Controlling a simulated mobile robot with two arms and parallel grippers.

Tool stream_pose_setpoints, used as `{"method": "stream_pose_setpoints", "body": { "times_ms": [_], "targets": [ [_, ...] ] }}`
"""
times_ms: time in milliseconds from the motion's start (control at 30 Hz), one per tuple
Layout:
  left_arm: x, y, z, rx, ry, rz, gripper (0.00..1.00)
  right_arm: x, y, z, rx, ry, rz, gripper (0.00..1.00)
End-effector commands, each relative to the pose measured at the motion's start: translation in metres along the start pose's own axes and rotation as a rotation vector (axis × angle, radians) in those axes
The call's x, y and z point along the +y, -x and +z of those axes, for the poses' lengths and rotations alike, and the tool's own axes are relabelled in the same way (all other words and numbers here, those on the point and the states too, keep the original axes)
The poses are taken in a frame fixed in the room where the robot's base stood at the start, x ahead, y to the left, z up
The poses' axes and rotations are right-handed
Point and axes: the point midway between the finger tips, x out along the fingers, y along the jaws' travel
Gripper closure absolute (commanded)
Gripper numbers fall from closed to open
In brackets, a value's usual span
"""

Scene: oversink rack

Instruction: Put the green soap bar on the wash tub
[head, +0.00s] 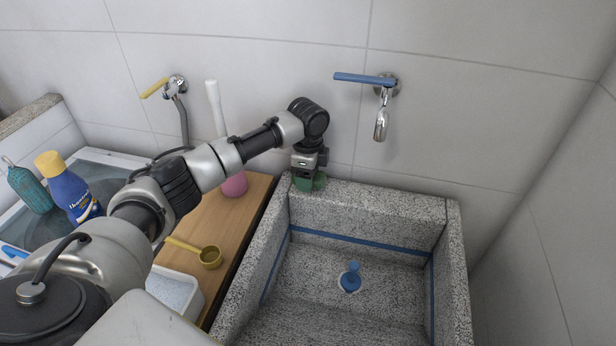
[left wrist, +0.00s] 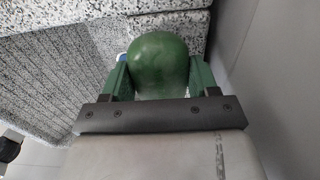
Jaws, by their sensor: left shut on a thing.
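The green soap bar (left wrist: 158,62) is between the fingers of my left gripper (left wrist: 160,80), which is shut on it. In the head view my left gripper (head: 307,180) reaches down at the back left corner of the speckled grey wash tub (head: 370,204), with the soap bar (head: 318,182) showing at the tub's rim. I cannot tell whether the soap touches the rim. The tub's rim (left wrist: 170,22) also shows behind the soap in the left wrist view. My right gripper is not in view.
A wooden board (head: 225,232) left of the tub bears a yellow scoop (head: 209,257), a white container (head: 172,290) and a pink-based brush (head: 234,184). A blue bottle (head: 70,190) stands further left. A blue-handled tap (head: 381,120) hangs above the tub. The basin holds a blue plug (head: 350,278).

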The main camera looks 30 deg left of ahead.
Motion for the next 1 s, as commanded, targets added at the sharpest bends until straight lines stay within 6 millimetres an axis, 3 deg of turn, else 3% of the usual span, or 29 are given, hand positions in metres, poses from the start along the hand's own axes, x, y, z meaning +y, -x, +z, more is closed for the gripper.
{"method": "stream_pose_setpoints", "body": {
  "times_ms": [167,533,567,700,1000],
  "targets": [
    [-0.004,-0.014,0.0,0.0,-0.001,-0.001,0.65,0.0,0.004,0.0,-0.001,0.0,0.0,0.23],
    [-0.004,-0.018,0.0,0.0,0.0,0.0,0.65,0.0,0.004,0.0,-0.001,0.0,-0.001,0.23],
    [-0.004,-0.019,0.0,0.0,0.0,0.0,0.39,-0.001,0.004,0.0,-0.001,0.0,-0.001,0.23],
    [-0.004,-0.018,0.0,0.0,0.0,-0.001,0.17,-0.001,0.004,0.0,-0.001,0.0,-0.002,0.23],
    [-0.004,-0.017,0.0,0.0,-0.001,-0.001,0.15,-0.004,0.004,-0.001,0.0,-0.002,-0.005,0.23]
  ]
}}
